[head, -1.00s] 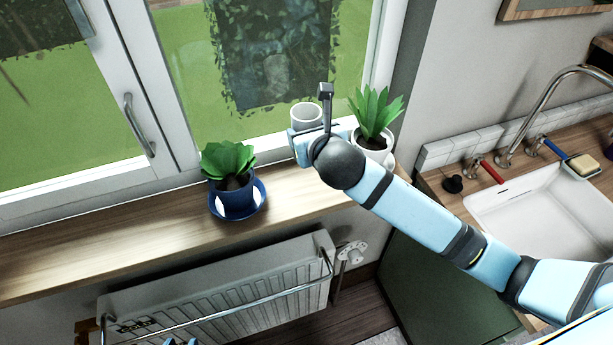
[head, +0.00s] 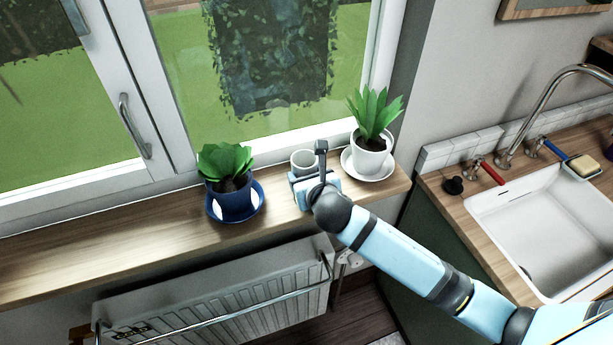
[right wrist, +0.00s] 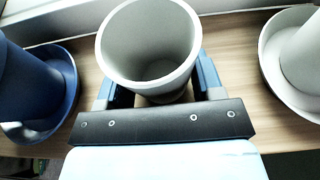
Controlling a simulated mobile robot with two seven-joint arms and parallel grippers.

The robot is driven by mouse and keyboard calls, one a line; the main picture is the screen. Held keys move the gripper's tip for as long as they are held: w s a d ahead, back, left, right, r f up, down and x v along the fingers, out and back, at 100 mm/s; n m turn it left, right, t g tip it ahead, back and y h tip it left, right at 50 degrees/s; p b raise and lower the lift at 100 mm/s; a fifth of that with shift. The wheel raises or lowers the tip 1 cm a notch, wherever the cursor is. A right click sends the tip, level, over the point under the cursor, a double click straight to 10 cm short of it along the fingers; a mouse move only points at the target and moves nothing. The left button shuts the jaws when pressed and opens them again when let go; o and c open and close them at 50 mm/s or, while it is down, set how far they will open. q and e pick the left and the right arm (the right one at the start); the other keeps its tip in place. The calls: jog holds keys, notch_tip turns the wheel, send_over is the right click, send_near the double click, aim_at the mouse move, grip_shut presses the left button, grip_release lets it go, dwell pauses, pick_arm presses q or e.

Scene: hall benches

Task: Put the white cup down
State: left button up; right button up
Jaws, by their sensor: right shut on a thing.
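The white cup (head: 303,160) is upright at the wooden window sill (head: 110,243), between a blue pot and a white pot. In the right wrist view the cup (right wrist: 150,48) shows its open, empty mouth. My right gripper (head: 304,178) is shut on the cup, with one blue finger on each side of it in the right wrist view (right wrist: 155,85). The cup's base is partly hidden by the gripper, so I cannot tell whether it touches the sill. My left gripper is not in view.
A plant in a blue pot (head: 233,203) on a blue saucer stands left of the cup. A plant in a white pot (head: 370,155) on a white saucer (head: 349,163) stands right. The window is behind. The sill's left part is clear. A radiator (head: 220,290) hangs below.

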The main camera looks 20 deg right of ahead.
jog(key=shift+f, duration=0.15)
jog(key=o, duration=0.9)
jog(key=shift+o, duration=0.2)
